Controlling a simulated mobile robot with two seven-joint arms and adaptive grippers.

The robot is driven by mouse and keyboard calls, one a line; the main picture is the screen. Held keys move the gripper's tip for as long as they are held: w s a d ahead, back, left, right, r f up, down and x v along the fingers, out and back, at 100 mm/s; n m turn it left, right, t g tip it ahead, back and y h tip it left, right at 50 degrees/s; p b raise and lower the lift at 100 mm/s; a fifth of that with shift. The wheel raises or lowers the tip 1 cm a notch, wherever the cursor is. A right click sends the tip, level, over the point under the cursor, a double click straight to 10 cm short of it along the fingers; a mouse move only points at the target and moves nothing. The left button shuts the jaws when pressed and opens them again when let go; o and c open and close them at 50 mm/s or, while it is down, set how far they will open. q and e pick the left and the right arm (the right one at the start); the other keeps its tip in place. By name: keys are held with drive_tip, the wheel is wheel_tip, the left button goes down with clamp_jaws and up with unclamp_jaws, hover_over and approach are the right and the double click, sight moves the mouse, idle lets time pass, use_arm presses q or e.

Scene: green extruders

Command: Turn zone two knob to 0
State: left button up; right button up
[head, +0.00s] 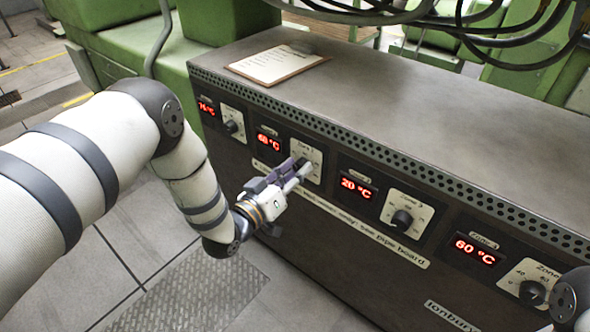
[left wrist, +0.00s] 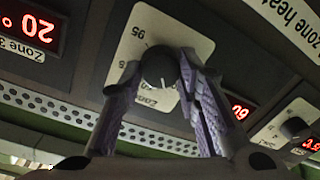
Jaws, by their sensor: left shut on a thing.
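The zone two knob (left wrist: 160,68) is a round dark knob on a pale dial plate. It sits between the two purple-padded fingers of my left gripper (left wrist: 161,84), which are shut on it from both sides. In the head view my left gripper (head: 299,170) reaches the second dial plate (head: 312,155) from the left and hides the knob. The red display (head: 268,141) to the left of that plate reads about 68 °C. In the upside-down left wrist view, part of the dial scale is covered by the fingers. My right gripper is not in view.
Other knobs are the first (head: 231,127), the third (head: 402,220) and the fourth (head: 532,293). The third display (head: 357,188) reads 20 °C and the fourth (head: 476,249) 60 °C. A clipboard (head: 278,64) lies on the cabinet (head: 420,125). Black cables (head: 440,22) hang above.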

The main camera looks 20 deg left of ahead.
use_arm(q)
drive_tip(key=n, duration=0.3)
drive_tip(key=shift+a+n, duration=0.1)
drive_tip(key=shift+n, duration=0.2)
drive_tip(key=n, duration=0.2)
drive_tip(key=n+b, duration=0.1)
drive_tip(key=n, duration=0.2)
drive_tip(key=n+h+b, duration=0.1)
drive_tip(key=n, duration=0.2)
drive_tip(key=shift+f+g, duration=0.25)
drive_tip(key=shift+g, duration=0.05)
drive_tip(key=shift+n+b, duration=0.95)
drive_tip(key=shift+n, duration=0.75)
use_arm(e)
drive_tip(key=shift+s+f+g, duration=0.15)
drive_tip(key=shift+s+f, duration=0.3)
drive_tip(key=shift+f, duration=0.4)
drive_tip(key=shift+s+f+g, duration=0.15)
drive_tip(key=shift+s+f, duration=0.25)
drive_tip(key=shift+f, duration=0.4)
use_arm(q)
drive_tip(key=shift+r+n, duration=0.1)
drive_tip(key=shift+n, duration=0.2)
drive_tip(key=o, duration=1.2)
drive_tip(key=shift+c, duration=0.2)
